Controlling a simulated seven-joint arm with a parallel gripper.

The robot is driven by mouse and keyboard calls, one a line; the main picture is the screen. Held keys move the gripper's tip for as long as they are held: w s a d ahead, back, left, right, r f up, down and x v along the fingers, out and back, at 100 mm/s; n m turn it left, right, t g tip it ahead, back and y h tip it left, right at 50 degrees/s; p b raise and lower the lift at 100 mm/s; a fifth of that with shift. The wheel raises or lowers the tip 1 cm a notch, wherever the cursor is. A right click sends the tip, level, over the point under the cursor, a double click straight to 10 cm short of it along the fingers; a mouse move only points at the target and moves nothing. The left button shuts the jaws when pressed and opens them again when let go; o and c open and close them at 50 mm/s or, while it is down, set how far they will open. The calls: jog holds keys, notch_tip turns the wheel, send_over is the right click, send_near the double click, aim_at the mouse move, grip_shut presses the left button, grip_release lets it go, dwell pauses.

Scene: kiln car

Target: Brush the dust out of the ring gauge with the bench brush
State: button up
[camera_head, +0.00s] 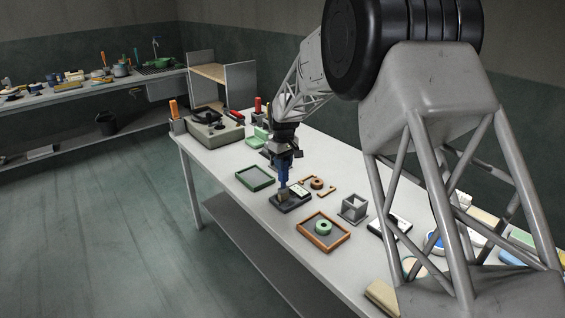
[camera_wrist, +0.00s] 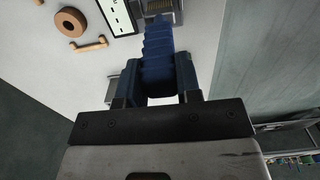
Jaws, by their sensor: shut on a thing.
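My gripper (camera_head: 284,170) is shut on a blue ridged handle, which I take for the bench brush (camera_head: 284,183). In the wrist view the brush (camera_wrist: 158,48) stands out between the two blue fingers. Its grey-tan lower end is over or on a dark tray (camera_head: 297,203) with a white marked card; I cannot tell if it touches. A green ring (camera_head: 323,222) lies in an orange-rimmed tray in front and to the right. A brown ring (camera_head: 317,179) lies behind the dark tray and also shows in the wrist view (camera_wrist: 59,21). Which ring is the gauge, and any dust, I cannot tell.
A green-rimmed tray (camera_head: 255,187) lies left of my gripper. The orange-rimmed tray (camera_head: 305,240) is at the table's front edge. A grey square holder (camera_head: 354,208) stands to the right. A grey box (camera_head: 215,134) is at the left end.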

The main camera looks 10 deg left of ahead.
jog(key=shift+s+d, duration=0.2)
jog(key=shift+s, duration=0.05)
jog(key=shift+s+d, duration=0.1)
jog(key=shift+s+d, duration=0.3)
dwell(0.4)
jog(key=shift+w+a, duration=0.1)
jog(key=shift+w+a, duration=0.25)
jog(key=shift+w, duration=0.1)
dwell(0.4)
jog(key=shift+w+a+r, duration=0.1)
jog(key=shift+w+a, duration=0.25)
jog(key=shift+a, duration=0.1)
jog(key=shift+r, duration=0.15)
